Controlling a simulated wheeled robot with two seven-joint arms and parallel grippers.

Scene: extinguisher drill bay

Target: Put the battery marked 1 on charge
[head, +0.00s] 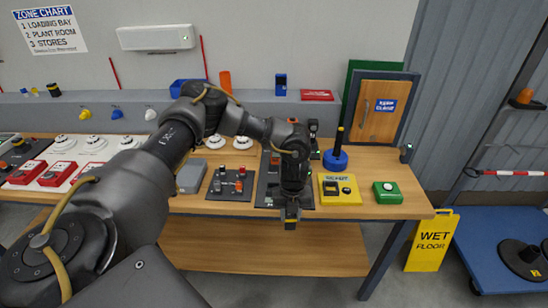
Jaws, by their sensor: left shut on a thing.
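My left gripper (292,222) points down at the front edge of the wooden bench, in front of a dark panel (267,192). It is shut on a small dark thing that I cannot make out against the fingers. No number 1 is readable on anything here, so I cannot tell which thing is the battery. A dark device with small lights (314,128) stands behind my wrist, partly hidden, and may be a charger. My right gripper is not in view.
On the bench (390,209) are a panel with red and grey knobs (231,183), a yellow box (339,190), a green button box (387,193) and a blue base with a dark post (335,158). A yellow wet-floor sign (432,241) stands at the right.

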